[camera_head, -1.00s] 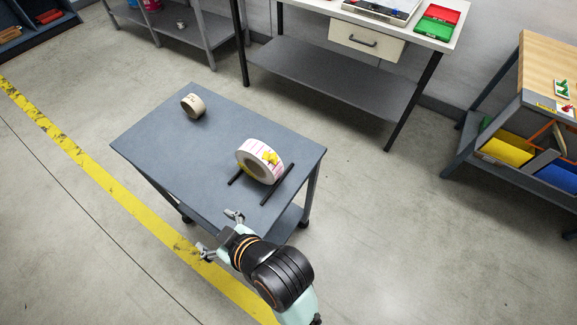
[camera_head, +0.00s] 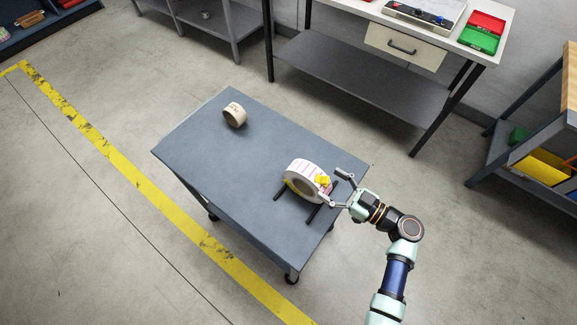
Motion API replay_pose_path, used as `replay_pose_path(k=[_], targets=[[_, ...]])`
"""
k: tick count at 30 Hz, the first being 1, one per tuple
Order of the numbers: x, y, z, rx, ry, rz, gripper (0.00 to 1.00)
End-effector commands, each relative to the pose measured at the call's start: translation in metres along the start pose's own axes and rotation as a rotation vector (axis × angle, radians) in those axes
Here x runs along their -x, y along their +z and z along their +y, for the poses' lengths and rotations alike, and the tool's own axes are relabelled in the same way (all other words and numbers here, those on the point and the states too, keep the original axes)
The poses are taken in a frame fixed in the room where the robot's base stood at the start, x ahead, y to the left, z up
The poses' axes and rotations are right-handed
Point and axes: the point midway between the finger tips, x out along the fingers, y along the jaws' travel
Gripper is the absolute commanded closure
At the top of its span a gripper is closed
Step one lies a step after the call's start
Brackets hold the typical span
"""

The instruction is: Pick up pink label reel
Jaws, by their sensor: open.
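The pink label reel (camera_head: 298,174) is a white roll with pink stripes and a yellow piece on its face. It stands on its rim between two dark bars (camera_head: 315,214) on the grey cart. My gripper (camera_head: 338,187) is at the cart's right edge, just right of the reel. Its two fingers are spread apart and hold nothing. The lower finger's tip is close to the reel's right side; I cannot tell if they touch.
A beige tape roll (camera_head: 234,115) stands near the far left of the grey cart (camera_head: 215,160). The cart's left half is mostly clear. A workbench (camera_head: 480,52) with a drawer stands behind, and a shelf with a yellow bin (camera_head: 545,165) is at right.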

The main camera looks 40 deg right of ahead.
Motion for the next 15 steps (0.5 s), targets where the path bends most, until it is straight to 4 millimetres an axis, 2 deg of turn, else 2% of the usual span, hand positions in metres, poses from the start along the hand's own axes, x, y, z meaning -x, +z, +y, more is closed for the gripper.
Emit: replay_pose_path(k=[4, 9, 15], targets=[[-0.002, 0.000, 0.000, 0.001, 0.001, 0.002, 0.19], [-0.022, 0.000, -0.001, 0.001, -0.003, 0.002, 0.19], [-0.036, 0.001, -0.003, 0.000, -0.003, 0.001, 0.19]])
